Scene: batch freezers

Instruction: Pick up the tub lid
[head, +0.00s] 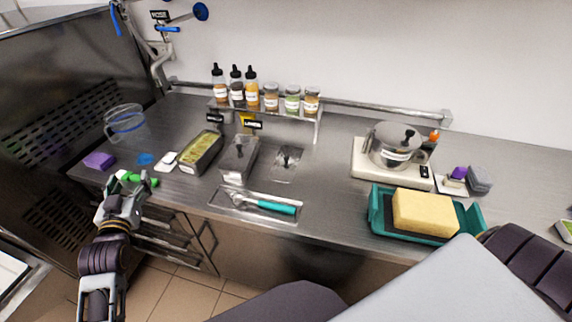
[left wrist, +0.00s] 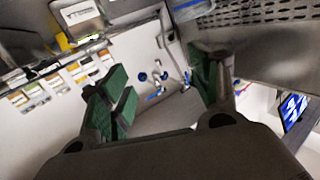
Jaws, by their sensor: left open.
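A flat metal tub lid (head: 288,162) with a dark knob lies at the middle of the steel counter, right of a metal tub (head: 238,160) that seems covered and has a dark handle on top. Left of that is an open tub (head: 200,150) of yellow-green contents. My left gripper (head: 138,181) is at the counter's front left edge, well left of the lid, with green fingertips. In the left wrist view its fingers (left wrist: 165,92) are spread with nothing between them. My right gripper is not in view.
A clear jug (head: 124,123), purple sponge (head: 99,160) and white item (head: 165,160) are near my left gripper. A teal-handled tool (head: 270,206) lies in a shallow tray in front. A scale with a pot (head: 395,145) and a teal tray (head: 470,222) stand right. Bottles line the back shelf.

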